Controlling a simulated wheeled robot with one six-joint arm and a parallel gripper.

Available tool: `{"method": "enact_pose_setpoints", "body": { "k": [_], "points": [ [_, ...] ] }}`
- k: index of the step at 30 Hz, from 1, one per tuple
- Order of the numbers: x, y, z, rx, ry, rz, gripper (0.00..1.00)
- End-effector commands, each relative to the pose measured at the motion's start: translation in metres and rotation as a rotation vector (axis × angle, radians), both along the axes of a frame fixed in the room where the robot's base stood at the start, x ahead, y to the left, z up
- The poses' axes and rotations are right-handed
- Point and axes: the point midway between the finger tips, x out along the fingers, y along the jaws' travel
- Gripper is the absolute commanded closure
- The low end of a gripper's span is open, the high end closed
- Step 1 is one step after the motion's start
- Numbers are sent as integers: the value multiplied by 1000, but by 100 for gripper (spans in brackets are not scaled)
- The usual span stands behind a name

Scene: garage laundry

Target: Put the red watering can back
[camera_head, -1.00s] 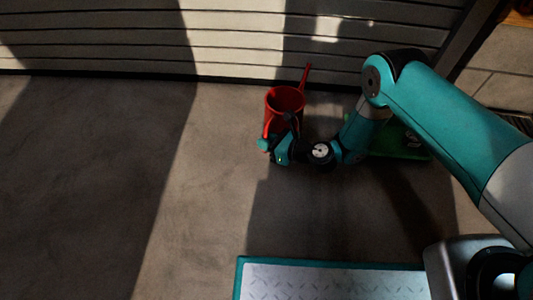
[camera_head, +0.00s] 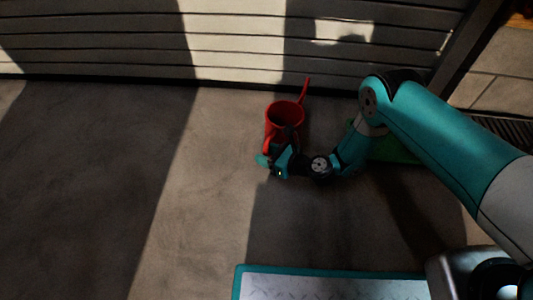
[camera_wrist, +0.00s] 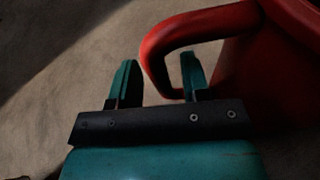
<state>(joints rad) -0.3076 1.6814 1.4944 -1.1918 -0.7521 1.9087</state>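The red watering can (camera_head: 284,117) stands upright in front of the slatted shutter, its spout pointing up and right. I cannot tell whether its base touches the floor. My gripper (camera_head: 268,162) is at its near side, low in front of it. In the wrist view, the can's red handle (camera_wrist: 205,24) curves in from the upper right and comes down between the two teal fingers of my gripper (camera_wrist: 159,78). The fingers are apart, with a visible gap beside the handle. The right finger appears inside the handle loop. The can's body (camera_wrist: 270,75) is right of the fingers.
A slatted shutter (camera_head: 120,45) closes off the back. A green object (camera_head: 395,150) lies on the floor behind my arm, partly hidden. A dark grate (camera_head: 505,132) is at the far right. The concrete floor (camera_head: 90,190) on the left is clear.

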Motion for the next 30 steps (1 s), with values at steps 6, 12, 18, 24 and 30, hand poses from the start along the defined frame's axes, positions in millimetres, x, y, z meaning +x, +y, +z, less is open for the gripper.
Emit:
{"method": "enact_pose_setpoints", "body": {
  "k": [6, 12, 18, 24, 30],
  "points": [
    [0, 0, 3, 0, 0, 0, 57],
    [-10, -22, 14, -1, 7, -5, 57],
    [-30, -61, 29, 0, 7, -7, 57],
    [-45, -91, 37, -1, 4, -4, 57],
    [-52, -102, 39, 0, 1, -1, 57]
  ]
}}
